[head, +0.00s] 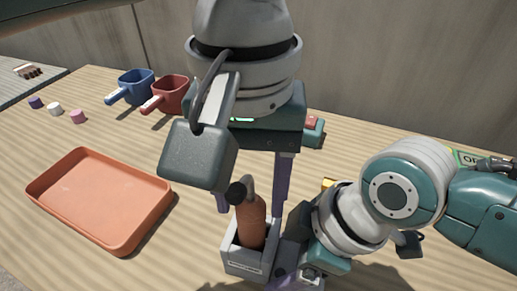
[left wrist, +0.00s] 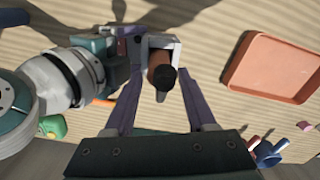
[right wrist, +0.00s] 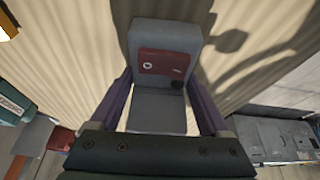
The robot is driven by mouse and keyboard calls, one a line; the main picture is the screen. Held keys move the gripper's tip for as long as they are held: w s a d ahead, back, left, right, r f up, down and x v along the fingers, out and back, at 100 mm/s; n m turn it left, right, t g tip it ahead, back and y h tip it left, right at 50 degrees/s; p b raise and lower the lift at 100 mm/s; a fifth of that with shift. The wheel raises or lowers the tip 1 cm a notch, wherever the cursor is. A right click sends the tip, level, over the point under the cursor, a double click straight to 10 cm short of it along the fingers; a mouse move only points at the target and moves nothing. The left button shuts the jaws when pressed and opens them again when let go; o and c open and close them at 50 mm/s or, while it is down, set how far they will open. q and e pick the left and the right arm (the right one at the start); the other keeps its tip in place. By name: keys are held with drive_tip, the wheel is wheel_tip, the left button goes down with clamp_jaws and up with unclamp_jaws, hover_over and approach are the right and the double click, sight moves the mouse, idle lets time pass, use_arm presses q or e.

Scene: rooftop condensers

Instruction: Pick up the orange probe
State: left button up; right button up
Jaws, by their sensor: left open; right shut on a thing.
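The orange probe (head: 252,222), a brownish-orange cylinder with a black top and a grey hooked piece, stands upright in a grey holder (head: 238,259) near the front of the table. Its lower end is hidden in the holder. My left gripper (head: 252,198) is above it, open, pointing down. In the left wrist view the probe (left wrist: 160,75) lies between the two spread purple fingers (left wrist: 161,78), with gaps on both sides. My right gripper (right wrist: 162,92) is shut on the holder (right wrist: 162,36), one finger on each side; the right wrist view shows a dark red panel on it.
An orange tray (head: 98,200) lies empty at the left. A blue cup (head: 136,84) and a red cup (head: 172,94) stand behind it, with several small pegs (head: 55,109) farther left. A wall (head: 400,80) closes the back. Table between tray and holder is clear.

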use_arm(q)
wheel_tip(320, 180, down, 2)
drive_tip(key=shift+c, duration=0.2)
clamp_jaws()
idle(0.4)
drive_tip(key=shift+r, duration=0.1)
idle(0.8)
